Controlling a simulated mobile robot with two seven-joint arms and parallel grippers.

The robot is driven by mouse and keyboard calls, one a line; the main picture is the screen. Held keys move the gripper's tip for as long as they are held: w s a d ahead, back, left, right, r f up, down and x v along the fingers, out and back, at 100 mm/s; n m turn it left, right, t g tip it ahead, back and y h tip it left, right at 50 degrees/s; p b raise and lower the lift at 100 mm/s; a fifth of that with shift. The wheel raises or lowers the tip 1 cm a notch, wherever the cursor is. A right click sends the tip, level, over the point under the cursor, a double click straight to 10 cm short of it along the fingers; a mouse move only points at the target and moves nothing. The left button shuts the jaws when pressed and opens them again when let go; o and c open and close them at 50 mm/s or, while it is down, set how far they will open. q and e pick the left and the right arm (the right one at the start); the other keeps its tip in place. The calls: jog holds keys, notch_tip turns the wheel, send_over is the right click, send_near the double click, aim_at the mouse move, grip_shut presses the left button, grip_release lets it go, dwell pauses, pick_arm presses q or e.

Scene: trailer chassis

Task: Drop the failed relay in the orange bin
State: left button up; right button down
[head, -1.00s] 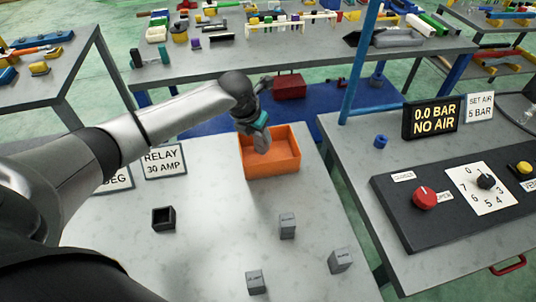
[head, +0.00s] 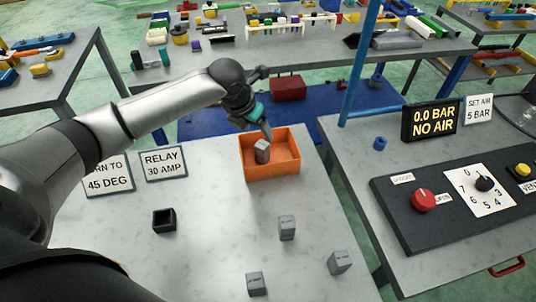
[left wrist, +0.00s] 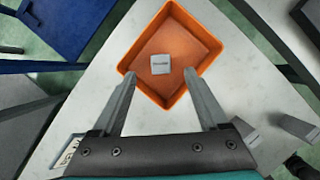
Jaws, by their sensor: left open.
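The orange bin (head: 272,170) stands at the back of the near grey table. A grey relay block (head: 262,152) is in the bin, at its left part in the head view. The left wrist view shows this relay (left wrist: 160,64) inside the orange bin (left wrist: 143,81), apart from both fingers. My left gripper (head: 266,134) is just above the bin, and the left wrist view shows its fingers (left wrist: 157,82) spread with nothing between them. My right gripper is in neither view.
Three more grey relays (head: 287,228) (head: 255,283) (head: 340,262) stand on the near table. A black open socket (head: 164,220) is at the left, near the RELAY 30 AMP sign (head: 163,165). A blue post (head: 360,65) rises right of the bin.

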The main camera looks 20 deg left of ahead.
pick_arm(q)
jog(key=v, duration=1)
jog(key=shift+r+p, duration=0.25)
jog(key=shift+p, duration=0.15)
